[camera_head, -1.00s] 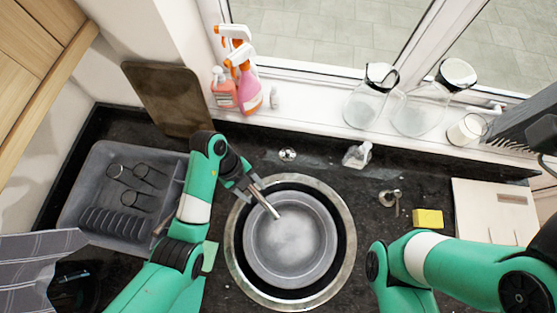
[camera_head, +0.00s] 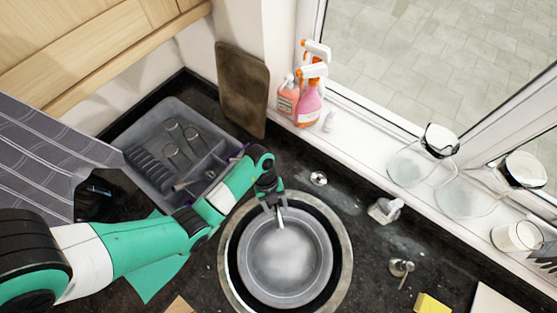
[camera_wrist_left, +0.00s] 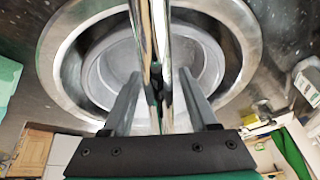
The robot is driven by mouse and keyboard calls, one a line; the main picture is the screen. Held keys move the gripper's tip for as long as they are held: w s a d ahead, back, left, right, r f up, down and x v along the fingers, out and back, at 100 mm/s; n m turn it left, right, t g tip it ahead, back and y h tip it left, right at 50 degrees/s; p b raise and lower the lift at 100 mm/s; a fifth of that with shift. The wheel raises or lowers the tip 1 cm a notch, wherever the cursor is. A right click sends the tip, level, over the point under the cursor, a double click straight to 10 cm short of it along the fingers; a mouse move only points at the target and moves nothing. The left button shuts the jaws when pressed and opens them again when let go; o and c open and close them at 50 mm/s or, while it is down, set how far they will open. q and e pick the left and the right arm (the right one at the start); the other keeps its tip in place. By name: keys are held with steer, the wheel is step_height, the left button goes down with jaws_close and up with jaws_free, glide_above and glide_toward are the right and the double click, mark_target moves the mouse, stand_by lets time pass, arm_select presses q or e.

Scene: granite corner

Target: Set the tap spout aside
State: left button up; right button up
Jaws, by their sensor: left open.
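The tap spout (camera_head: 280,220) is a thin chrome tube that reaches over the round sink (camera_head: 345,255). My left gripper (camera_head: 273,205) is at the sink's back edge, right at the spout. In the left wrist view the spout (camera_wrist_left: 152,40) runs down between the two fingers of my open left gripper (camera_wrist_left: 160,85). Gaps seem to show beside the spout, and I cannot tell whether a finger touches it. The spout's base is hidden by the gripper in the head view. My right gripper is not in view.
A grey bowl (camera_head: 243,262) sits in the sink. A grey dish rack (camera_head: 133,135) stands at the left and a dark board (camera_head: 242,90) leans on the wall. Spray bottles (camera_head: 309,102) and glass jars (camera_head: 407,165) line the sill.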

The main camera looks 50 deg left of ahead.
arm_select(q)
jaws_close()
stand_by(1.3)
